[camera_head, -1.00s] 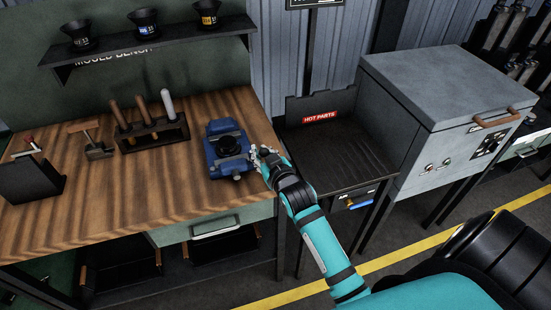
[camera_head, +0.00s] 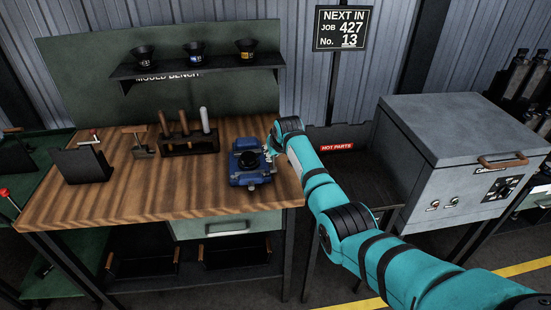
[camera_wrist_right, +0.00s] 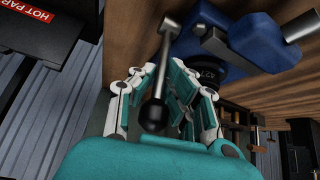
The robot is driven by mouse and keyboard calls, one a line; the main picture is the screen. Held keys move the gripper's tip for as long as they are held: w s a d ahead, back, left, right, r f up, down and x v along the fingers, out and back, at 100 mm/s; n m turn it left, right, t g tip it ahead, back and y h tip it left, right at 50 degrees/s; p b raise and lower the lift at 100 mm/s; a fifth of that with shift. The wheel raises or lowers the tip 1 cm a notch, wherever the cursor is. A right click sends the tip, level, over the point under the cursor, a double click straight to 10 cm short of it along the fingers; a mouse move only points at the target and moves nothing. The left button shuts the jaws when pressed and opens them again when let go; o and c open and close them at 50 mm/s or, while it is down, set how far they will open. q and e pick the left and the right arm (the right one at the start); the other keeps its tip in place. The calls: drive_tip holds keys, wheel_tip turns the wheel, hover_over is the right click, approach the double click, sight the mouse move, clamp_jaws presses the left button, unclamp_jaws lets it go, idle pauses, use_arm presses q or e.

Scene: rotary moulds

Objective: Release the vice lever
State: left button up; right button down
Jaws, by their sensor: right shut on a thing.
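The blue vice (camera_head: 246,172) sits near the right end of the wooden bench top. My right gripper (camera_head: 272,150) is at the vice's right side, partly hidden behind my own arm. In the right wrist view the vice (camera_wrist_right: 257,42) fills the top right. Its lever (camera_wrist_right: 161,72), a metal rod with a dark ball knob (camera_wrist_right: 153,117), runs between the fingers of my right gripper (camera_wrist_right: 160,80). The gripper is shut on the lever, with the knob on the palm side. In the head view the lever is hidden. My left gripper is not in view.
A tool rack (camera_head: 188,144) with several handled tools stands left of the vice. A dark upright holder (camera_head: 85,166) is farther left. Right of the bench are the hot parts tray (camera_head: 350,165) and a grey oven (camera_head: 455,150). The bench front is clear.

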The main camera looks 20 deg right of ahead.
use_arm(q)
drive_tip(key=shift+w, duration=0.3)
use_arm(e)
drive_tip(key=shift+w+d+g, duration=0.15)
drive_tip(key=shift+w+g, duration=0.1)
drive_tip(key=shift+g, duration=0.05)
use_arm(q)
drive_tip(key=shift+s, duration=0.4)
use_arm(e)
drive_tip(key=c, duration=1.4)
unclamp_jaws()
drive_tip(key=shift+w+f, duration=0.1)
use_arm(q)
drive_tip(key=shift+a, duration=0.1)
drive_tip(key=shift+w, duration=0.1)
use_arm(e)
drive_tip(key=v, duration=1.2)
drive_tip(key=shift+d, duration=0.15)
